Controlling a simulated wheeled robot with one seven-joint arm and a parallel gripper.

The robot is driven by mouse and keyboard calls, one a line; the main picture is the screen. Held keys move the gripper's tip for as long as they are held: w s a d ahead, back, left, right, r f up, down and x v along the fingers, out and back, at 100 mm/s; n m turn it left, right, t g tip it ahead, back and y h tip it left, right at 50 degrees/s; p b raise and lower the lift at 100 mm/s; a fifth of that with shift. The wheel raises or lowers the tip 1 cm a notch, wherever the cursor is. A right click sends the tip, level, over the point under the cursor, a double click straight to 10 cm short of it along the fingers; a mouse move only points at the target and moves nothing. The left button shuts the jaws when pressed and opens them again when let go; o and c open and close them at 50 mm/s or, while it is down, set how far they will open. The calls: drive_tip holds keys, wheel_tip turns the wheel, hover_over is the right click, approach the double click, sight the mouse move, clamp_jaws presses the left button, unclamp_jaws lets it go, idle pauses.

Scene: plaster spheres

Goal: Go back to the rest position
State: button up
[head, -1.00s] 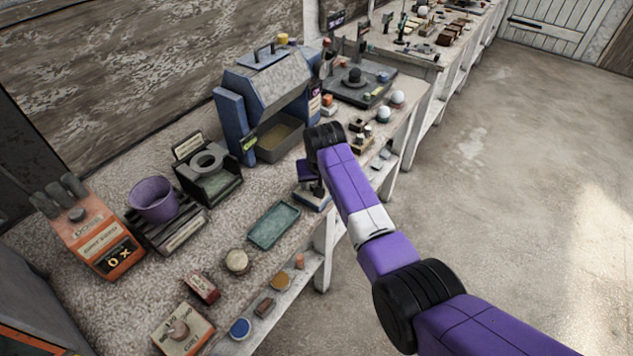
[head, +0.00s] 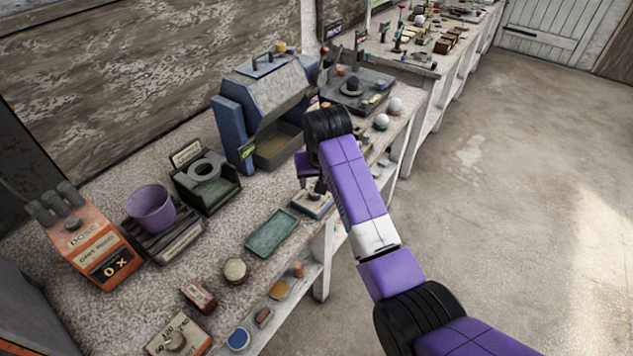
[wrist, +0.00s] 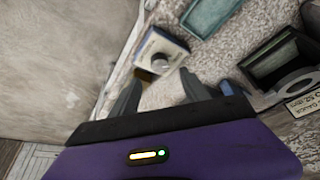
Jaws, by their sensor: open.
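My purple arm reaches over the front edge of the workbench (head: 222,270). My gripper (wrist: 160,88) shows in the wrist view with its two grey fingers spread apart and nothing between them. In the head view my gripper is mostly hidden by the arm's end, above a small box with a knob (head: 314,203). In the wrist view the same box (wrist: 172,43) lies just beyond the fingers. I cannot tell how high the fingers are above the bench.
A green tray (head: 272,233), a purple pot (head: 151,208), an orange dosing box (head: 97,245) and a blue-grey machine (head: 262,95) stand on the bench. White spheres (head: 381,121) lie farther back. The floor (head: 500,200) to the right is clear.

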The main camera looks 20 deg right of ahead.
drive_tip(key=shift+w, duration=0.1)
idle(0.3)
drive_tip(key=w+r+t, duration=0.6)
drive_tip(key=r, duration=0.1)
drive_tip(key=s+f+t+b, duration=0.1)
drive_tip(key=s+t, duration=0.1)
drive_tip(key=s, duration=2.7)
drive_tip(key=s+f+n+t+b, duration=0.1)
drive_tip(key=s+f+t+b, duration=0.1)
drive_tip(key=s, duration=2.6)
drive_tip(key=shift+s+d+f+n+y, duration=0.25)
drive_tip(key=shift+s+n+y, duration=0.05)
drive_tip(key=shift+s, duration=0.1)
